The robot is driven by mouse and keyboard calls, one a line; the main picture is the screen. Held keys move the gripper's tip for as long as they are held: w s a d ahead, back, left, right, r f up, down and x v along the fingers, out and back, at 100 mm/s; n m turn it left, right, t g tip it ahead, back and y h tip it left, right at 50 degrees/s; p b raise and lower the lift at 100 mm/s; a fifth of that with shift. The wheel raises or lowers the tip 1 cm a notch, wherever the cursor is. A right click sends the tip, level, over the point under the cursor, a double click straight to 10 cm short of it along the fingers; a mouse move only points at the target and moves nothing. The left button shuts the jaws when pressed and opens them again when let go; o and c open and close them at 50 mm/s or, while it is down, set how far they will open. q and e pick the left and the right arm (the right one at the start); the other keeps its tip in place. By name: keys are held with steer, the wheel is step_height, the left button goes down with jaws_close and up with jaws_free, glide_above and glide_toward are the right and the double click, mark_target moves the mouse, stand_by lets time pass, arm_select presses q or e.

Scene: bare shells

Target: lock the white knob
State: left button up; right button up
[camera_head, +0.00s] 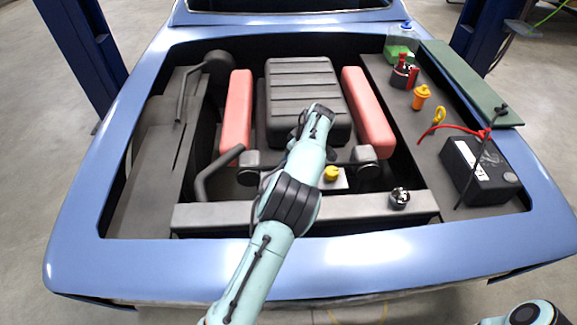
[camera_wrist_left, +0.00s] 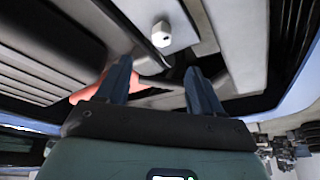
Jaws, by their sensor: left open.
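The white knob (camera_wrist_left: 161,34) shows at the top middle of the left wrist view, a small faceted white cap on a grey surface. I cannot make it out in the head view, where my left arm covers part of the engine bay. My left gripper (camera_wrist_left: 160,82) has two dark fingers spread apart with nothing between them. The knob appears beyond the fingertips, not touching them. In the head view the end of my left arm reaches over the ribbed engine cover; the fingers are hidden there. My right gripper is not in view.
The blue car body (camera_head: 140,265) rims the bay. Red side covers (camera_head: 237,112) flank the ribbed dark engine cover (camera_head: 300,80). A yellow cap (camera_head: 331,173) and a dark metallic cap (camera_head: 400,198) sit near the front beam. A black battery (camera_head: 480,170) stands at the right.

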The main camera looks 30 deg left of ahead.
arm_select(q)
steer(key=x, duration=1.2)
steer(key=shift+a+f, duration=0.1)
steer(key=shift+f, duration=0.15)
steer(key=shift+s, duration=0.1)
steer(key=c, duration=1)
